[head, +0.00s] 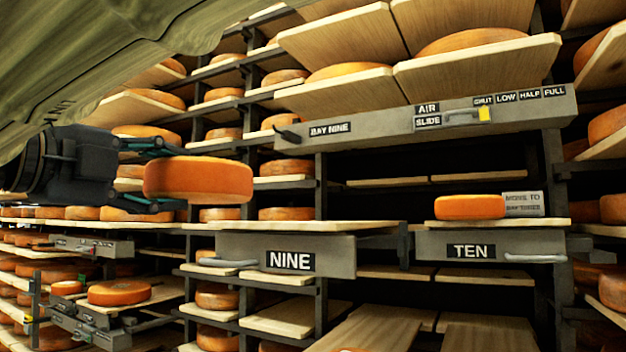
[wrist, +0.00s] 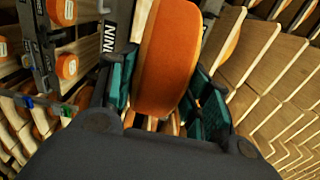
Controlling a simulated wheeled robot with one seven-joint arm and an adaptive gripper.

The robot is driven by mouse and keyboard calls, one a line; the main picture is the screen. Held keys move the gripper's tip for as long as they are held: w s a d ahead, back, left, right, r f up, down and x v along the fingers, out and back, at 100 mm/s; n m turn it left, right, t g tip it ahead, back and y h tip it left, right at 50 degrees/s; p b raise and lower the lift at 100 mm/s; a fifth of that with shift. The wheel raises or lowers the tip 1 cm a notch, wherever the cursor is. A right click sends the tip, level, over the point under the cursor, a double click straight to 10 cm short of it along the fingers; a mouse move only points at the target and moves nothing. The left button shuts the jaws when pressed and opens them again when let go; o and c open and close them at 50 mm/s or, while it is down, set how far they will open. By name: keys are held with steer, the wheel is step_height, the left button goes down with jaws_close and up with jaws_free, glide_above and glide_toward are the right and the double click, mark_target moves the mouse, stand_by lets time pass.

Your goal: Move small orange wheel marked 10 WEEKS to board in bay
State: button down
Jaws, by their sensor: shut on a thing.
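My gripper (head: 150,176) is shut on an orange cheese wheel (head: 205,180), held up in front of the racks at the left. In the wrist view the wheel (wrist: 168,60) stands between the teal finger pads of my gripper (wrist: 165,90). No 10 WEEKS mark can be read on it. Another orange wheel (head: 470,207) lies on a board (head: 500,224) above the TEN plate, beside a grey card (head: 523,204) reading MOVE TO, its second line unclear. Bare boards (head: 388,182) show in the dark opening under the BAY NINE label (head: 330,129).
A grey beam with an AIR SLIDE control (head: 464,115) crosses above the opening. Drawer-like fronts marked NINE (head: 291,261) and TEN (head: 470,251) jut out below. Shelves with many wheels fill the left. Bare boards (head: 375,329) slope out at the bottom.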

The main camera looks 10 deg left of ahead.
mark_target(198, 202)
steer(key=f+p+x, duration=0.2)
steer(key=x, duration=1.6)
steer(key=shift+w+p, duration=0.2)
steer(key=shift+p, duration=0.15)
stand_by(1.3)
steer(key=shift+d+f, duration=0.1)
steer(key=shift+f, duration=0.25)
stand_by(0.6)
steer(key=c, duration=0.6)
jaws_free()
steer(key=v, duration=1.2)
